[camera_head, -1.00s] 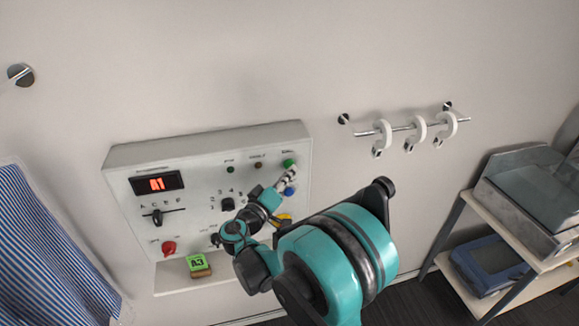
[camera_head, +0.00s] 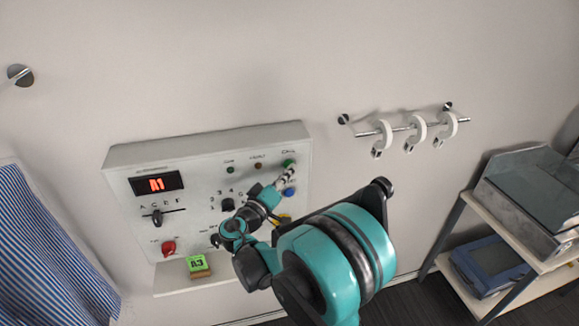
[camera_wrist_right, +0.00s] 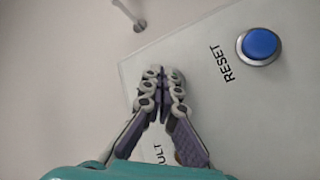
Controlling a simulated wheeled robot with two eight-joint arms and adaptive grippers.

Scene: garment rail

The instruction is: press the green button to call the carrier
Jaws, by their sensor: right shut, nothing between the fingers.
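The green button (camera_head: 289,162) is at the top right of the grey control panel (camera_head: 215,149) on the wall. My right gripper (camera_head: 287,172) is shut and empty, its fingertips at the button's lower edge and partly covering it in the head view. I cannot tell whether they touch it. In the right wrist view the shut fingertips (camera_wrist_right: 161,73) are over the panel's edge area, and the green button is hidden there. My left gripper is not in view.
A blue RESET button (camera_wrist_right: 262,44) is close beside the fingers; a yellow one (camera_head: 284,218) is below it. The panel also has a red knob (camera_head: 168,248). A rail (camera_head: 400,128) with white hooks is to the right. A striped garment (camera_head: 50,250) hangs left.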

